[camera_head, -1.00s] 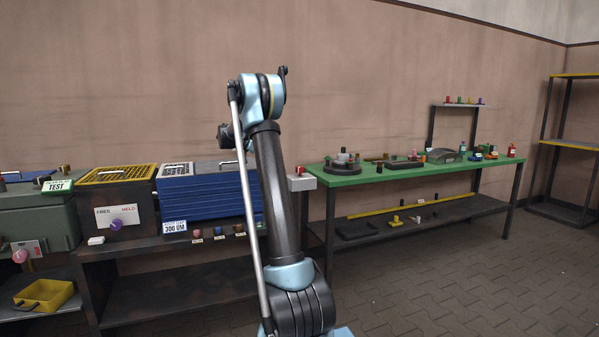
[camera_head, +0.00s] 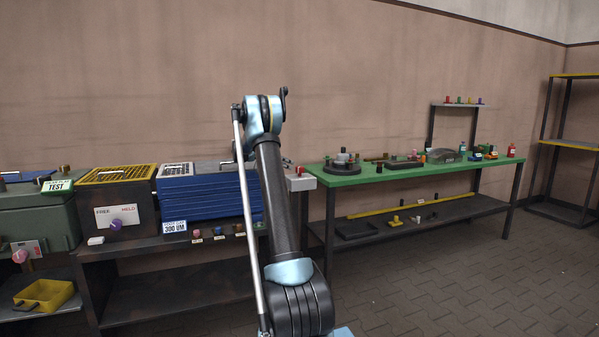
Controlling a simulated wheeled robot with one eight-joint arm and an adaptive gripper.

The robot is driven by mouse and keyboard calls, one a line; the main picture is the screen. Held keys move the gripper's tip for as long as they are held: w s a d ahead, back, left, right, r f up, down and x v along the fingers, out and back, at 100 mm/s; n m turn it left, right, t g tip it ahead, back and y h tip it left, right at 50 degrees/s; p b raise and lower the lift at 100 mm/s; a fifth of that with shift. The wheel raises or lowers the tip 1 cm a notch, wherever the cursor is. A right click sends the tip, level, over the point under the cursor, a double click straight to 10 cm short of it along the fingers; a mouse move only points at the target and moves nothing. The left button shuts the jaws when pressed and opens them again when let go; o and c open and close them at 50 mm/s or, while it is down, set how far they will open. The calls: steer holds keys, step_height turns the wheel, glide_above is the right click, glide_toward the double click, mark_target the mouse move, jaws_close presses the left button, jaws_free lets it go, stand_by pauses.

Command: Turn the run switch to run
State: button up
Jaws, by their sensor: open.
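No control with a readable run label shows. A white panel with a pink knob (camera_head: 20,256) is on the green machine at the far left; its lettering is too small to read. Another white panel marked FREE and HELD has a purple knob (camera_head: 117,224), on the dark machine with the yellow grille. A light grey box with a red button (camera_head: 300,171) sits right of the blue unit, just beside my arm. My arm rises through the middle of the view, its upper joint against the wall. My gripper is not visible; the arm hides what lies behind it.
A blue finned unit (camera_head: 205,198) stands on the dark bench left of my arm. A green table (camera_head: 385,172) with several small parts is to the right. A yellow bin (camera_head: 44,294) is low at left. The paved floor at right is clear.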

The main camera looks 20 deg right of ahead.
mark_target(298, 167)
steer(key=x, duration=0.9)
steer(key=shift+a, duration=0.1)
steer(key=c, duration=1.1)
